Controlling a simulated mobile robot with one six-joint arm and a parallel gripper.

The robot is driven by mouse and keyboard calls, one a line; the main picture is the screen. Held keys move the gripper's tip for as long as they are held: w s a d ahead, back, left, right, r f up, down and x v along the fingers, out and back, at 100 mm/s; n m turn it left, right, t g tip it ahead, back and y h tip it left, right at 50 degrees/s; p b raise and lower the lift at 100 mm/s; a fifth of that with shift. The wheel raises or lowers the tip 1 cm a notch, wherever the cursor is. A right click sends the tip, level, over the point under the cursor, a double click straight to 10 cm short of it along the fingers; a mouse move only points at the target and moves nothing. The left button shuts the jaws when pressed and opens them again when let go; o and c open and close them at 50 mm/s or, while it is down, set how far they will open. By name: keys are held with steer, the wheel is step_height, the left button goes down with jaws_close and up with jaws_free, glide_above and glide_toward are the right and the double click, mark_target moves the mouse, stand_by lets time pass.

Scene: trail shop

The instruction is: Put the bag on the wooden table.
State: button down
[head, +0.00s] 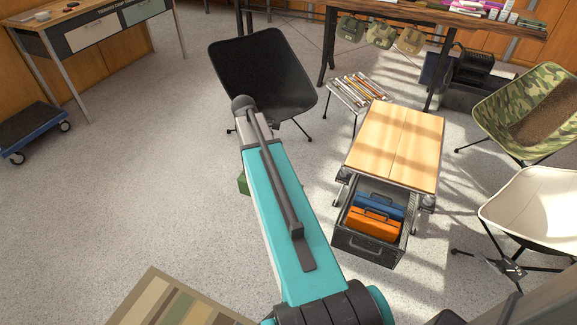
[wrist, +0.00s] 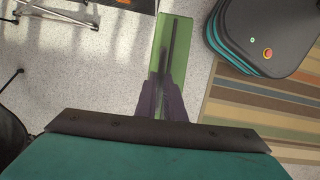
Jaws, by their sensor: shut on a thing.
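My gripper (wrist: 163,103) is shut on a narrow green bag (wrist: 178,32), seen from above in the wrist view with a dark line along its length. The bag is above the speckled floor. In the head view only a small green part of it (head: 243,184) shows beside my arm, which hides the gripper and the rest. The low wooden table (head: 402,138) stands to the right of my arm, with a bare light plank top of two boards. The bag is apart from it, to its left.
An open dark drawer (head: 365,246) under the table's near end holds blue and orange cases. A black chair (head: 262,75) stands behind my arm. Camouflage (head: 520,105) and white (head: 535,205) chairs stand right. A rack (head: 357,91) with rods is behind the table.

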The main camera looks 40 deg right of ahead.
steer(key=w+a+r+p, duration=0.2)
steer(key=a+r+p, duration=0.1)
steer(key=a, duration=0.7)
steer(key=w+a+r+p, duration=0.3)
steer(key=a, duration=0.7)
steer(key=w+a+r+p, duration=0.3)
steer(key=a, duration=0.8)
steer(key=shift+w+r+n, duration=0.25)
steer(key=shift+r+n, duration=0.05)
steer(key=shift+n, duration=0.1)
steer(key=shift+w, duration=0.15)
